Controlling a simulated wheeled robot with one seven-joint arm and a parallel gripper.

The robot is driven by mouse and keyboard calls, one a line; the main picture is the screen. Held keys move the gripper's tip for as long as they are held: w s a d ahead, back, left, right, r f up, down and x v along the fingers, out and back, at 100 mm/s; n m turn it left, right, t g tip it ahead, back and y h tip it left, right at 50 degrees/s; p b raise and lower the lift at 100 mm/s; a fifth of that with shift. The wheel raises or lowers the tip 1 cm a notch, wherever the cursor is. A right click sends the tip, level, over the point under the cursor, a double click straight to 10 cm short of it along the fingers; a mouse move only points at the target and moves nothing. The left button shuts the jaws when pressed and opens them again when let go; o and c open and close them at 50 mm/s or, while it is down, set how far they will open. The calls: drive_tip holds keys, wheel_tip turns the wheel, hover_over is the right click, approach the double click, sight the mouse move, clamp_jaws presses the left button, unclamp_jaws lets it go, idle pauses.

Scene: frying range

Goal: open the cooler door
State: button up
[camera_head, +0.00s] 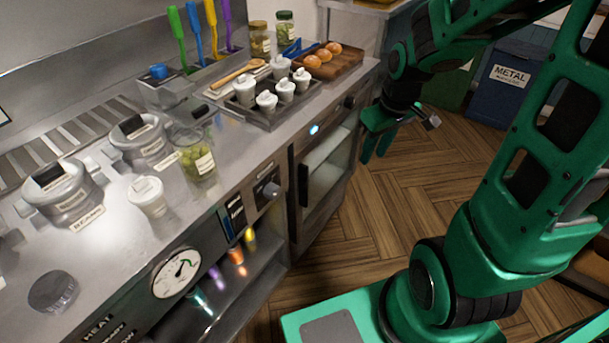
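The cooler door (325,172) is a glass-fronted door with a metal frame, set in the front of the steel counter. A dark upright handle (303,185) is on its left side. Pale shelves show through the glass. The door looks closed, flush with the counter front. My gripper (376,153) is in front of and to the right of the door, over the floor. Its green fingers point down and look apart, with nothing between them. It is clear of the handle.
The counter top holds a tray (270,119) of white-lidded cups, a board (340,70) with buns, a jar (196,160) and lidded pots. A blue metal bin (505,88) stands behind.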

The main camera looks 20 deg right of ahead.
sight(308, 171)
drive_tip(key=w+a+f+n+t+y, duration=0.1)
drive_tip(key=w+a+f+n+y, duration=0.3)
drive_tip(key=w+a+f, duration=0.55)
drive_tip(key=shift+n+h, duration=0.5)
drive_tip(key=shift+h, duration=0.2)
drive_tip(key=x, duration=0.3)
drive_tip(key=w+a+x, duration=0.1)
drive_tip(key=x, duration=0.5)
drive_tip(key=shift+w+a+r, duration=0.1)
drive_tip(key=shift+w+a, duration=0.1)
drive_tip(key=shift+a, duration=0.1)
clamp_jaws()
